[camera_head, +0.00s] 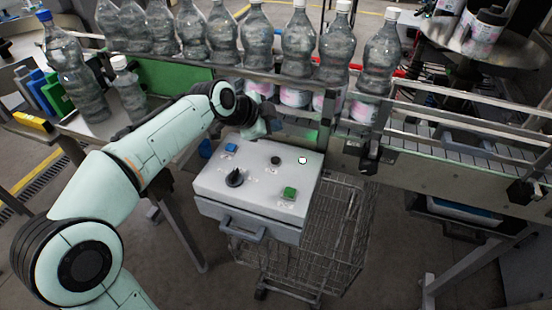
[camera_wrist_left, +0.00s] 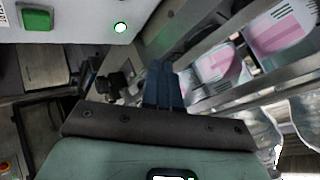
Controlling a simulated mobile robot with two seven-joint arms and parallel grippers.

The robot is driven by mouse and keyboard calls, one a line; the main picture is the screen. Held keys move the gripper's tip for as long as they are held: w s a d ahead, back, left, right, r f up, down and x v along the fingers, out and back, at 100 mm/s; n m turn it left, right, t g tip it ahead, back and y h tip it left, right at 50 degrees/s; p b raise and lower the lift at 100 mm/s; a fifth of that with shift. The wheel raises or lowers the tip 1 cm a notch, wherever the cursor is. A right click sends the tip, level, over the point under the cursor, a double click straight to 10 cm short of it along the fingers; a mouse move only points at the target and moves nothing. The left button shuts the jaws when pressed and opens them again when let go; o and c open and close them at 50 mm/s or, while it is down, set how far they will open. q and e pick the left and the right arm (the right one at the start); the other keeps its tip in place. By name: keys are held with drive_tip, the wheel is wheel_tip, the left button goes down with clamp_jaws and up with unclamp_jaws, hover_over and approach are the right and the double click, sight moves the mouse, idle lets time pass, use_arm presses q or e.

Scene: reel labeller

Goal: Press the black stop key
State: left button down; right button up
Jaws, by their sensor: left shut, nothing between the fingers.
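The control box (camera_head: 255,205) has a pale sloping top. A small round black key (camera_head: 275,160) sits near its upper middle; its label is too small to read. Around it are a blue key (camera_head: 231,147), a black rotary knob (camera_head: 235,178), a green key (camera_head: 289,193) and a lit white lamp (camera_head: 302,160). My left gripper (camera_head: 268,112) is beyond the box's far edge, apart from the black key, partly hidden by my wrist. In the left wrist view its fingers (camera_wrist_left: 161,75) are shut and empty. That view shows the green key (camera_wrist_left: 37,18) and lamp (camera_wrist_left: 120,28), not the black key. My right gripper is not in view.
Clear bottles (camera_head: 298,45) stand in a row along the conveyor (camera_head: 450,140) behind the box. Pink-labelled containers (camera_wrist_left: 220,62) are near the fingers in the wrist view. A wire cart (camera_head: 335,235) stands below the box. The space above the box top is free.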

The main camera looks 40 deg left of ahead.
use_arm(q)
drive_tip(key=b, duration=0.5)
hover_over(273, 162)
wheel_tip(273, 162, down, 8)
drive_tip(key=shift+f+b, duration=0.4)
drive_tip(key=shift+b, duration=0.2)
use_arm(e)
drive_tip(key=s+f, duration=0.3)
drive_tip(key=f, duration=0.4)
use_arm(q)
drive_tip(key=shift+f, duration=0.1)
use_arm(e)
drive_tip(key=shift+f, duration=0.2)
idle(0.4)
use_arm(q)
drive_tip(key=shift+f+b, duration=0.3)
drive_tip(key=shift+b, duration=0.3)
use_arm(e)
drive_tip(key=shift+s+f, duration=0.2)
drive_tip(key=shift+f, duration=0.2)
